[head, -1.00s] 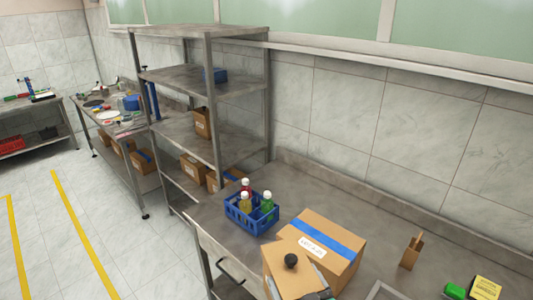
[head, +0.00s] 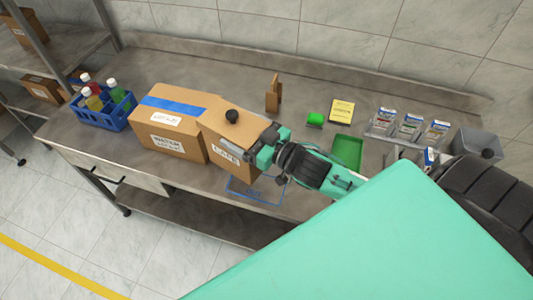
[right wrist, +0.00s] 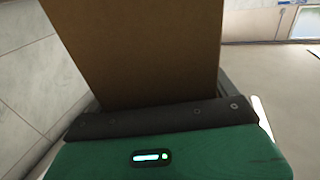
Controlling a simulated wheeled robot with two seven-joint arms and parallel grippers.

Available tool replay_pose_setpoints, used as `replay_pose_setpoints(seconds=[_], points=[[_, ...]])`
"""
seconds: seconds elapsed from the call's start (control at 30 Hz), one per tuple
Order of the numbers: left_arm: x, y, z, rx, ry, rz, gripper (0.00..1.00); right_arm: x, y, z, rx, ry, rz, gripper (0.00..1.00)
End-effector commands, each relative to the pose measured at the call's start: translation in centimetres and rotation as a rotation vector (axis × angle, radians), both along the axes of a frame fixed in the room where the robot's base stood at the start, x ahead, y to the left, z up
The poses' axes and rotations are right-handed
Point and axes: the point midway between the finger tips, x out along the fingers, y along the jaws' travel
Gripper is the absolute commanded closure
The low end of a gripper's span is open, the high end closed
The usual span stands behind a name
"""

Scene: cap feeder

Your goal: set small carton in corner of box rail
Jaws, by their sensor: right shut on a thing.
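A small brown carton (head: 233,128) with a black knob on top and a white label stands or hangs at the right end of a larger taped box (head: 170,118). Whether it touches that box or the table, I cannot tell. My right gripper (head: 262,152) is shut on the carton's right side. In the right wrist view, a plain brown carton face (right wrist: 140,50) rises from the jaws. A brown upright bracket-like piece (head: 273,94) stands behind on the table; I cannot tell whether it is the box rail. My left gripper is out of view.
A blue crate of bottles (head: 103,115) is at the left. A blue-outlined mark (head: 262,190) lies near the front edge. A green tray (head: 347,152), a green item (head: 315,119), a yellow card (head: 341,110), small packs (head: 410,126) and a grey bin (head: 477,144) are to the right.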

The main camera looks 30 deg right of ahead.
Motion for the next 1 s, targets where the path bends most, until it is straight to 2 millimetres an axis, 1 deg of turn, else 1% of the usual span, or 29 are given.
replay_pose_setpoints(seconds=[0.1, 0.27, 0.37, 0.5, 0.73, 0.9, 1.0], points=[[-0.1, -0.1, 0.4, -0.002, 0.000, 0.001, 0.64, -0.2, -1.1, 0.5, -0.011, 0.000, 0.103, 0.51], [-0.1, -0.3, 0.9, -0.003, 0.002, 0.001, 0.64, -0.5, -2.8, 1.9, -0.012, 0.001, 0.204, 0.51], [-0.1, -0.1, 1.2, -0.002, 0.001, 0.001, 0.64, -0.5, -4.1, 3.2, -0.011, 0.001, 0.249, 0.51], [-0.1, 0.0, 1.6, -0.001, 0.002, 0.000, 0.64, -0.2, -6.0, 5.3, -0.011, 0.000, 0.289, 0.51], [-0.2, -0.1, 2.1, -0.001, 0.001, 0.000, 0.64, 0.5, -8.5, 8.5, -0.005, 0.001, 0.306, 0.51], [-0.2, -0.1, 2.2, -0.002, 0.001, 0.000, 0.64, 0.8, -9.4, 9.5, -0.001, 0.002, 0.303, 0.51], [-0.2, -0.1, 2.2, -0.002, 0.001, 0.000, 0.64, 0.9, -9.6, 8.9, 0.002, 0.002, 0.300, 0.51]])
